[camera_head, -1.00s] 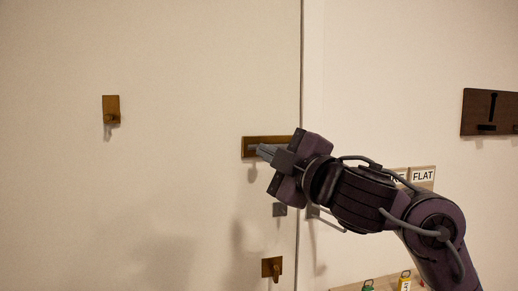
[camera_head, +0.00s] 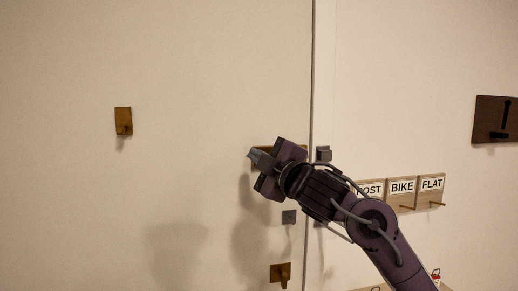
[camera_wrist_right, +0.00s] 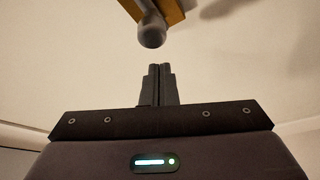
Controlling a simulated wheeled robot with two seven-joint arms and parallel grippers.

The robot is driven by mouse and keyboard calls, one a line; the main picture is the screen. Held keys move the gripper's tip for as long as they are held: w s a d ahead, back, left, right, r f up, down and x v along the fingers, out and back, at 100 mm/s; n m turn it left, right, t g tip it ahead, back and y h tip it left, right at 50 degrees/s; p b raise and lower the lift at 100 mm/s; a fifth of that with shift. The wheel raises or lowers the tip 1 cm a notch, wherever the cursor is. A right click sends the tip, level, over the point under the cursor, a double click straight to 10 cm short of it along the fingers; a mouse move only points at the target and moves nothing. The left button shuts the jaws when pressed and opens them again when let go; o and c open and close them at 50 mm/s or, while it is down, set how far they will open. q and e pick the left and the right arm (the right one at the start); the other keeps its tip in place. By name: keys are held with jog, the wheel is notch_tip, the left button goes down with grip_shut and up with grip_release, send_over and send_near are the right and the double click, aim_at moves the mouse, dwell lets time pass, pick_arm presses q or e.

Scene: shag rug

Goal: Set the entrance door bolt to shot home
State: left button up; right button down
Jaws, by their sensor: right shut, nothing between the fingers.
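The bolt's brass plate (camera_head: 264,149) is on the door near its right edge, mostly hidden behind my right gripper in the head view. A grey block (camera_head: 323,154) sits across the gap on the frame side. My right gripper (camera_head: 253,158) is shut and empty in front of the plate's left part. In the right wrist view the plate (camera_wrist_right: 180,9) shows at the top with a rounded grey knob (camera_wrist_right: 152,32) on it. The shut fingertips (camera_wrist_right: 158,67) point at the knob with a small gap in the picture. How far the bolt is slid cannot be told. My left gripper is out of view.
Brass hooks (camera_head: 123,121) (camera_head: 280,273) and a small grey square (camera_head: 289,217) are on the door. Labelled key boards (camera_head: 401,187) with pegs hang right of the frame. A dark wooden plaque (camera_head: 492,121) is at far right.

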jog(key=w+d, duration=0.1)
jog(key=d, duration=0.6)
jog(key=shift+w+d+f+p, duration=0.15)
jog(key=shift+d+f+p, duration=0.2)
jog(key=shift+d+f, duration=0.1)
jog(key=shift+r, duration=0.1)
